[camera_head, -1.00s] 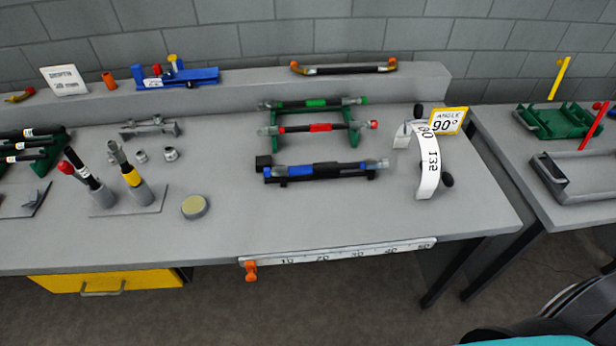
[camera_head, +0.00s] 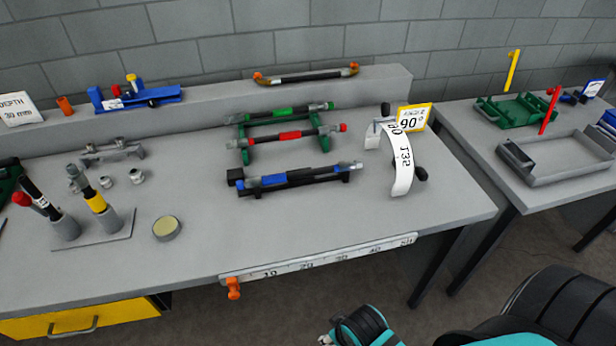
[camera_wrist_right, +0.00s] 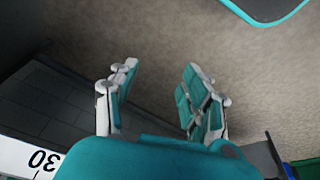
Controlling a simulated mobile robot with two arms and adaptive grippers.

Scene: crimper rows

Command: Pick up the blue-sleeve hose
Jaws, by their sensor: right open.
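The blue-sleeve hose (camera_head: 273,180) is dark with a blue sleeve and a silver fitting at its right end. It lies lengthwise on a black cradle near the middle of the bench in the head view. My right gripper shows in the right wrist view (camera_wrist_right: 155,105) with its two fingers apart and nothing between them. Floor shows beyond the fingers. In the head view a teal and black part of my right arm (camera_head: 365,325) is at the bottom, in front of the bench and well away from the hose. My left gripper is not in view.
Behind the hose, red-sleeve (camera_head: 288,136) and green-sleeve (camera_head: 290,112) hoses lie on a green rack. A white angle gauge (camera_head: 402,160) stands to the right. A ruler (camera_head: 320,257) runs along the bench's front edge. The bench top before the hose is clear.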

